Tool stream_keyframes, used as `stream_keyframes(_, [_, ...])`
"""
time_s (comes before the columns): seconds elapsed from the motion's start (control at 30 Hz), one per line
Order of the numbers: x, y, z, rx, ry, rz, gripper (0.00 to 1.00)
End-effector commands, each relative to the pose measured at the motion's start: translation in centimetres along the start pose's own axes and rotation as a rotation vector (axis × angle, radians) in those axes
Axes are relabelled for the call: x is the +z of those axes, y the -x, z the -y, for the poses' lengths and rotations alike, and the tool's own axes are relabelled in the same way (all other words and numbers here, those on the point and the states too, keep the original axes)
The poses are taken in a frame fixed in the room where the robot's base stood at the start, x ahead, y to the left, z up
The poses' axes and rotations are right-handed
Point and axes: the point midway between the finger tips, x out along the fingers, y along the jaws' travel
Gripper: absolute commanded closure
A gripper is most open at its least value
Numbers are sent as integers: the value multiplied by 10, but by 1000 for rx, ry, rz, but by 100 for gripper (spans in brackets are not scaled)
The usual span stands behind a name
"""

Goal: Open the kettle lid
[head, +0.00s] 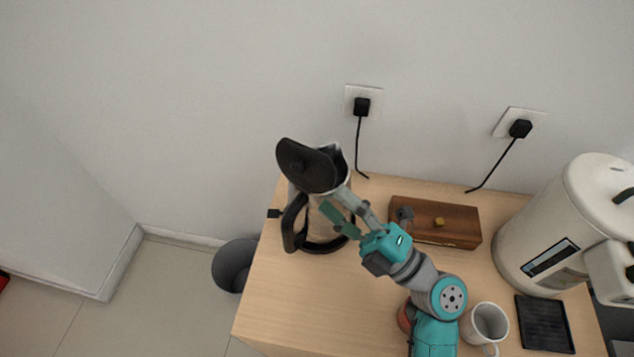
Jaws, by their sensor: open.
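The kettle (326,227) stands upright at the left end of the counter, with a light body, a black handle (294,222) on its left and a black base. Its black lid (307,166) is tilted up at the left of the top, and part of the rim and spout (336,155) shows to its right. My gripper (334,200) is open in front of the kettle's upper body, just below the lid. Its fingers overlap the kettle in this view; I cannot tell whether they touch it. My gripper hides part of the kettle body.
A brown wooden box (455,222) lies right of my gripper. A large white urn (545,230), a white mug (486,324) and a black drip tray (544,323) are at the right. Cords hang from wall sockets behind. A grey bin (234,266) stands left of the wooden counter (290,300).

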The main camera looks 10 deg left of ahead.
Motion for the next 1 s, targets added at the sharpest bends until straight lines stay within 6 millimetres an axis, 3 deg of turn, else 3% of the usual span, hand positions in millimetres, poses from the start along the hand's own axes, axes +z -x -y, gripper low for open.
stream_keyframes(0.1, [1,15,0,0,1,3,53])
stream_keyframes(0.3, [0,26,0,0,0,2,53])
stream_keyframes(1.0, [0,27,0,0,0,0,53])
